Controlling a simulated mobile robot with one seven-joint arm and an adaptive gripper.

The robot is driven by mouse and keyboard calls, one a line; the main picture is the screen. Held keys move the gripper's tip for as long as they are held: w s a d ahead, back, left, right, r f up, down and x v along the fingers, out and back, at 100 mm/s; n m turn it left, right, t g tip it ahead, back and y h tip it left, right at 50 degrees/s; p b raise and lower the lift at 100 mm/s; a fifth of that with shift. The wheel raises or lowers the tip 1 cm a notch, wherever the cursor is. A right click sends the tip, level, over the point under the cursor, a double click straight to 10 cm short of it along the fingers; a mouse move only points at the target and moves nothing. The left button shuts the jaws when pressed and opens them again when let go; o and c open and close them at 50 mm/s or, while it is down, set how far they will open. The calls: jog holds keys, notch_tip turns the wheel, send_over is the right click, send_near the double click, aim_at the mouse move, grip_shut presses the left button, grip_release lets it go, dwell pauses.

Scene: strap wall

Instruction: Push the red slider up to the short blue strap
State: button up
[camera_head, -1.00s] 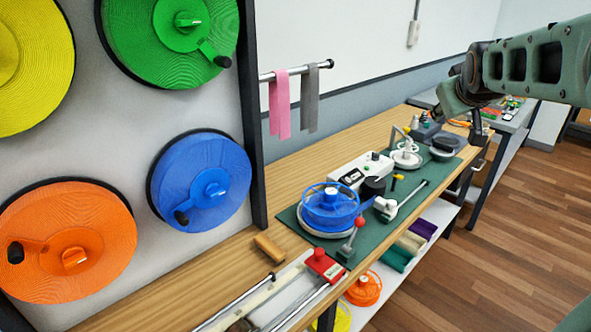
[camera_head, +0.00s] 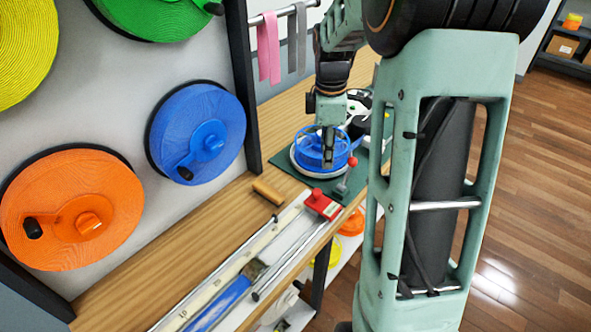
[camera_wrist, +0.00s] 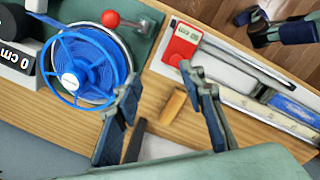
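The red slider (camera_head: 322,205) sits at the far end of the metal rails of a long measuring track on the bench. It also shows in the wrist view (camera_wrist: 181,45). The short blue strap (camera_head: 222,303) lies flat in the track toward the near end, apart from the slider; in the wrist view it is at the right (camera_wrist: 295,110). My gripper (camera_head: 328,160) hangs above the bench near the blue spool, beyond the slider. In the wrist view its two fingers (camera_wrist: 160,85) are spread apart with nothing held between them.
A wooden block (camera_head: 268,191) lies beside the track. A blue spool (camera_head: 312,152) and a red-knobbed lever (camera_head: 352,162) stand on the green mat behind the slider. Large strap reels hang on the left wall panel.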

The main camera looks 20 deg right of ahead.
aim_at(317, 192)
jog(key=shift+n+g+y, duration=0.3)
jog(key=shift+n+g, duration=0.1)
jog(key=shift+n, duration=0.2)
jog(key=f, duration=0.4)
jog(key=a+f, duration=0.1)
jog(key=f, duration=0.3)
jog(key=s+a+f, duration=0.1)
jog(key=f, duration=0.3)
jog(key=shift+p, duration=0.3)
jog(key=shift+r, duration=0.1)
grip_shut()
